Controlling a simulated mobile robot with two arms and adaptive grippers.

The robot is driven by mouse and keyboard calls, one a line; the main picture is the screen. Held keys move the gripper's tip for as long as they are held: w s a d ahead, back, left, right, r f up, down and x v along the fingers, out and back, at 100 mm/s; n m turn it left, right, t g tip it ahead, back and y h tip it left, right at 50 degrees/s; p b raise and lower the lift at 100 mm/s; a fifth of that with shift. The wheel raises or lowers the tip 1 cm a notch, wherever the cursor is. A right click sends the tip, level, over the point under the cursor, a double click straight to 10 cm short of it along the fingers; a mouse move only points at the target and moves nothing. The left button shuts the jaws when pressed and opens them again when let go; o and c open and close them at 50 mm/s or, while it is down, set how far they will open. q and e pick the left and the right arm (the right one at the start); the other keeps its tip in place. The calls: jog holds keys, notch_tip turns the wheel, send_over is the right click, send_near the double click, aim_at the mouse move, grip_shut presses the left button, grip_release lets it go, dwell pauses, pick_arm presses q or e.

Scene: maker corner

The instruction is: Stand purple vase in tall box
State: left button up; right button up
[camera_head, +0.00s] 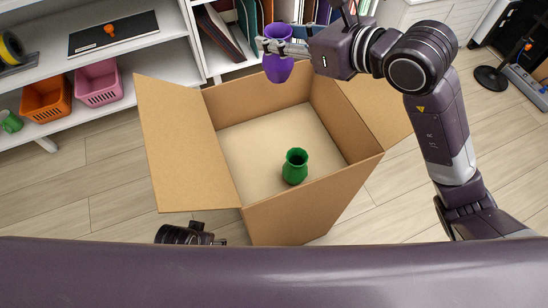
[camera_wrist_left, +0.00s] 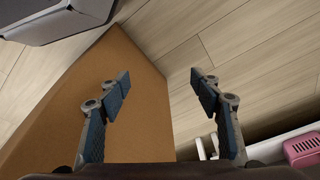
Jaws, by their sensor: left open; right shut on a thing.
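The purple vase (camera_head: 278,68) is upright in my right gripper (camera_head: 284,46), which is shut on it near its rim. In the head view only part of my left arm shows, low at the left of the box.
A green vase (camera_head: 295,167) stands inside the box near its front wall. The rest of the box floor is clear. Shelves behind hold an orange basket (camera_head: 46,98), a pink basket (camera_head: 98,82) and books. A black stand base (camera_head: 492,79) is on the floor at right.

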jog(key=shift+w+a+f, duration=0.2)
jog(key=shift+a, duration=0.05)
jog(key=shift+a+f, duration=0.1)
jog(key=shift+f, duration=0.05)
pick_arm(q)
jog(key=w+b+v, duration=0.1)
jog(key=b+v, duration=0.1)
jog(key=v, duration=0.3)
jog(key=w+b+v, duration=0.1)
jog(key=b+v, duration=0.2)
jog(key=v, duration=0.3)
jog(key=shift+a+r+t, duration=0.25)
jog(key=shift+r+t, duration=0.15)
jog(key=shift+r, duration=0.1)
pick_arm(e)
notch_tip(320, 180, down, 20)
jog(key=shift+r, duration=0.2)
pick_arm(q)
jog(key=shift+w, duration=0.1)
jog(key=shift+w+f+b, duration=0.25)
jog(key=shift+f+b, duration=0.1)
jog(key=shift+b, duration=0.05)
pick_arm(e)
jog(key=shift+f, duration=0.5)
pick_arm(q)
jog(key=shift+w, duration=0.1)
pick_arm(e)
jog(key=shift+f, duration=0.1)
